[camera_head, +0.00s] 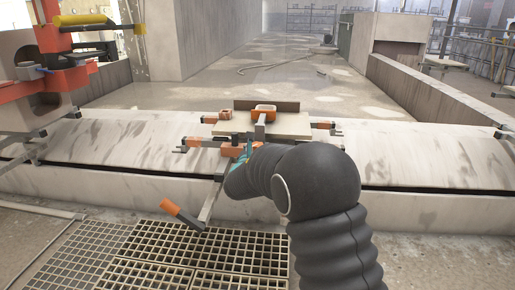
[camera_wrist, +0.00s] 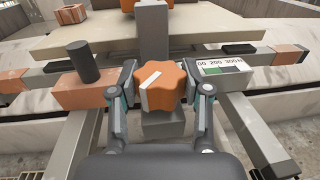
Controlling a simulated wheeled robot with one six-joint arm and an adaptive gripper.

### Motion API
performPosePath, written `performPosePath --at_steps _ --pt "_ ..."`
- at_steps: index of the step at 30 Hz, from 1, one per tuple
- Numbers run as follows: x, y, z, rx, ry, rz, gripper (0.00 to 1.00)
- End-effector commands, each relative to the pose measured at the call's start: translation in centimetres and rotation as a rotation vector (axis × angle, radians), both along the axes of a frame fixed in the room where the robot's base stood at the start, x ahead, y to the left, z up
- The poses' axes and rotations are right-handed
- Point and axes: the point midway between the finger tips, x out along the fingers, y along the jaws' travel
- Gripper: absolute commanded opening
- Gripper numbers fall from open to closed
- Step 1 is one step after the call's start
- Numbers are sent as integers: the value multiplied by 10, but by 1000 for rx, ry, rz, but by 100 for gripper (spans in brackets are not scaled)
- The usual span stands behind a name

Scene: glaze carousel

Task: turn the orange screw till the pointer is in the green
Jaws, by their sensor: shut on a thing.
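In the wrist view the orange screw (camera_wrist: 176,88) is a lobed knob with a white bar mark slanting across its face. My gripper (camera_wrist: 162,86) is shut on it, one finger at each side. In the head view my gripper (camera_head: 240,158) is at the near side of the fixture, and my dark arm hides most of the screw. A white gauge (camera_wrist: 224,63) with numbers reading up to 300 N and a green band (camera_wrist: 213,71) sits just right of the screw in the wrist view. I cannot make out the pointer's place against the green.
A dark upright cylinder (camera_wrist: 82,62) stands on an orange block (camera_wrist: 88,92) left of the screw. A grey post (camera_wrist: 151,30) rises behind it. In the head view an orange-ended lever (camera_head: 183,214) slants down over the floor grating (camera_head: 150,275). A red-orange machine (camera_head: 50,75) stands at left.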

Motion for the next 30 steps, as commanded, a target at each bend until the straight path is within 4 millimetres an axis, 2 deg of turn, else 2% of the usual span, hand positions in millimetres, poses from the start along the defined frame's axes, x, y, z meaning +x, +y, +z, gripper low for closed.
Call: performPosePath --at_steps 11,30 --pt "0 2 3 0 0 -141 13" --pt "0 0 3 1 0 -644 13"
